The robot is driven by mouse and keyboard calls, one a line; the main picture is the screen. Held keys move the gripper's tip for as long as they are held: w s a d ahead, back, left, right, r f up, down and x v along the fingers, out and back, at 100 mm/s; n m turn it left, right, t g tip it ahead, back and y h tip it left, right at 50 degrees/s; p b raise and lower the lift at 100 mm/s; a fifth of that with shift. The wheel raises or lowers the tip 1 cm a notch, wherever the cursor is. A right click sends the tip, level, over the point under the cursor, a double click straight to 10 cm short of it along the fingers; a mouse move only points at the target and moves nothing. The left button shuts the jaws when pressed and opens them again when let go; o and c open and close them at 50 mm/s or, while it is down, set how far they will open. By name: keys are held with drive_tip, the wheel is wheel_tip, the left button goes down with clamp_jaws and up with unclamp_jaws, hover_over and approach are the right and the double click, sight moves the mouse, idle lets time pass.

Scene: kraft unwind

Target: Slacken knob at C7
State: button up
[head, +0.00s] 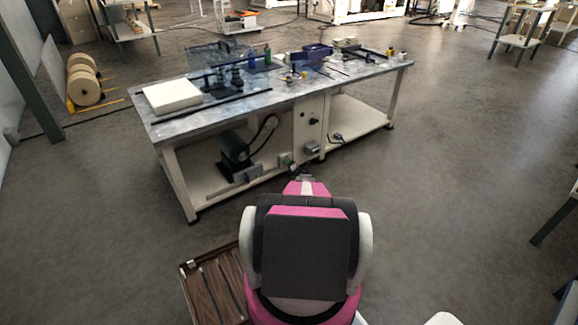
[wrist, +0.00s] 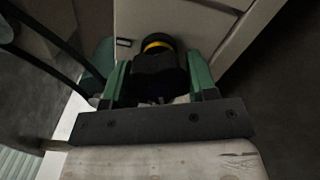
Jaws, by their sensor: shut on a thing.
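A dark round knob (wrist: 156,62) with a yellow band at its top sits between the green fingers of my gripper (wrist: 160,84) in the wrist view. The fingers are shut on its two sides. Behind it is a pale panel (wrist: 190,22) with a small dark slot. In the head view my gripper (head: 305,176) is at the front of the workbench, low and near its middle panel (head: 309,132). A small dark knob (head: 314,121) shows on that panel. No C7 label can be read, and I cannot tell whether this is the held knob.
The workbench (head: 160,130) carries a white block (head: 172,96), bottles and tools. A green machine (head: 236,150) with a dark hose stands on its lower shelf. A brown slatted pallet (head: 218,285) lies to my left. The floor to the right is open.

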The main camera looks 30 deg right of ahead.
drive_tip(key=o, duration=0.9)
drive_tip(key=shift+w, duration=0.1)
drive_tip(key=s, duration=1.1)
drive_tip(key=shift+d, duration=0.4)
drive_tip(key=shift+w, duration=0.1)
